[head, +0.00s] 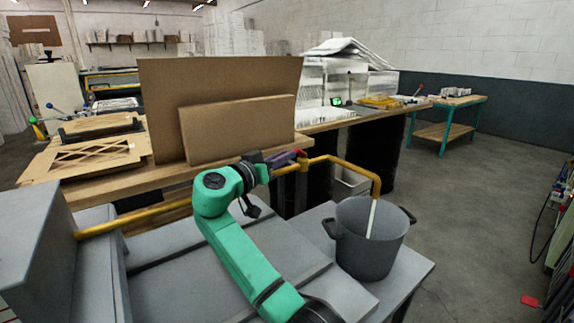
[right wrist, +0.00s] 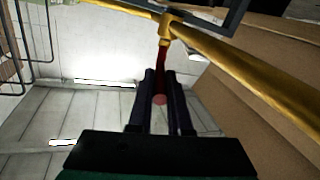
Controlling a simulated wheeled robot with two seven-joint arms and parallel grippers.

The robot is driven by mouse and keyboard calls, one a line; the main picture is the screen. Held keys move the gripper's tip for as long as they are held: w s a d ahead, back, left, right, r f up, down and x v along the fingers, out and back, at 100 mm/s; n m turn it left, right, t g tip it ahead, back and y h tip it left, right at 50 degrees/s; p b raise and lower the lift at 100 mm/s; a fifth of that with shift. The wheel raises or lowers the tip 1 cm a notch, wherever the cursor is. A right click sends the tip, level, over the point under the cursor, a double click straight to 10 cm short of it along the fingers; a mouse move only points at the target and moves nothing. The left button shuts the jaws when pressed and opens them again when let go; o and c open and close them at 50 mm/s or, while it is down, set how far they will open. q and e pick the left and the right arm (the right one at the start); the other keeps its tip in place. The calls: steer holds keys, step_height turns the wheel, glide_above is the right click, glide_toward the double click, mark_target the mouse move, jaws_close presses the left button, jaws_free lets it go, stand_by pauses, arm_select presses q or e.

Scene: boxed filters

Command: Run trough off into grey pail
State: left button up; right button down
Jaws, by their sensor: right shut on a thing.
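A brass pipe (head: 345,162) runs from a grey box (head: 35,235), which looks like the trough, to a downturned spout over the grey pail (head: 372,255). The two-handled pail stands upright on a grey surface. A pale, thin streak (head: 371,220) hangs from the spout into the pail and looks like running liquid; the level inside is hidden. My right gripper (head: 285,158) is shut on the red valve lever (head: 301,153). In the right wrist view, the lever (right wrist: 162,62) runs between the fingers (right wrist: 160,97) up to the brass valve (right wrist: 170,27). My left gripper is out of view.
A wooden bench (head: 170,178) with upright brown boards (head: 220,85) stands just behind the pipe. A white model building (head: 345,70) stands farther back. Open floor (head: 480,200) lies to the right of the pail.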

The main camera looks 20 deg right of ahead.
steer(key=shift+w+m+g, duration=0.2)
steer(key=shift+m+g, duration=0.1)
steer(key=shift+g, duration=0.2)
steer(key=c, duration=0.8)
jaws_free()
steer(key=shift+c, duration=0.2)
steer(key=b+v, duration=0.2)
steer(key=v, duration=1)
steer(key=shift+f, duration=0.2)
